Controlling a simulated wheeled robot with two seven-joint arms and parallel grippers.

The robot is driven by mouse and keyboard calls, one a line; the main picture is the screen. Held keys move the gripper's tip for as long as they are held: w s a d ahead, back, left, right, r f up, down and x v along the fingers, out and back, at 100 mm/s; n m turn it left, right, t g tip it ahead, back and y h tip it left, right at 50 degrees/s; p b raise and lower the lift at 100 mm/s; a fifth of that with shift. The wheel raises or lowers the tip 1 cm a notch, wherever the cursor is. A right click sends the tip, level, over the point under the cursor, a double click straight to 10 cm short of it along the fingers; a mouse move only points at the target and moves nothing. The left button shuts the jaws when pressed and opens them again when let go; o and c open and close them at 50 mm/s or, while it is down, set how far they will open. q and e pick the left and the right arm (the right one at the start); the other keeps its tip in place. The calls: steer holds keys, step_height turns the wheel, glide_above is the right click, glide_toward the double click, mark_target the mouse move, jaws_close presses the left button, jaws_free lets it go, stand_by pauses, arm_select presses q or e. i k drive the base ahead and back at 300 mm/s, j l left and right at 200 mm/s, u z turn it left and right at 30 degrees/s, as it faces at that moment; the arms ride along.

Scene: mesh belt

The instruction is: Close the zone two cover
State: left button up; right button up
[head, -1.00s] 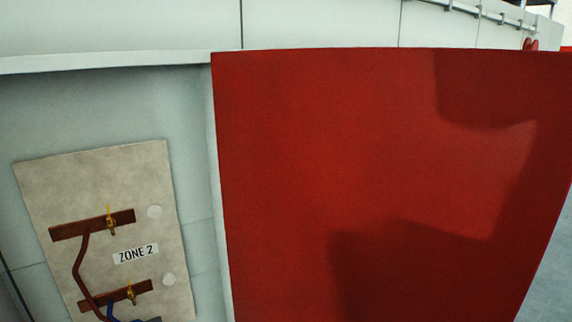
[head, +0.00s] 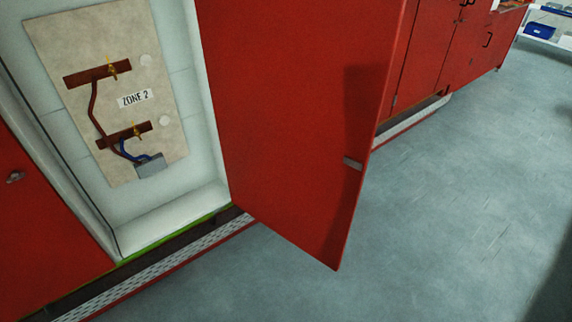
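The zone two cover (head: 290,130) is a red door panel. It stands wide open, swung out to the right of its opening, with a small grey latch or handle piece (head: 353,163) near its free edge. Inside the open compartment is a beige board (head: 70,50) with a "ZONE 2" label (head: 136,98), two brown bars, red and blue wires and a grey box (head: 150,166). Neither of my grippers is in view.
A closed red panel with a dark handle (head: 15,177) is left of the opening. More red cabinets (head: 455,60) run along the back right. A perforated step (head: 150,270) lies below the opening. The grey floor (head: 430,230) is clear. A shelf holds a blue bin (head: 539,30).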

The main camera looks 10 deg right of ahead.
mark_target(298, 88)
steer(key=k+u, duration=0.1)
steer(key=u, duration=0.3)
steer(key=k+u, duration=0.1)
steer(key=u, duration=0.75)
steer(key=k+j+u, duration=0.1)
steer(key=u, duration=0.3)
steer(key=l+u, duration=0.15)
steer(key=l, duration=0.8)
steer(key=l+u, duration=0.1)
steer(key=l, duration=0.85)
steer(key=k+l+u, duration=0.15)
steer(key=l, duration=1.45)
steer(key=k+l, duration=0.1)
steer(key=l, duration=0.55)
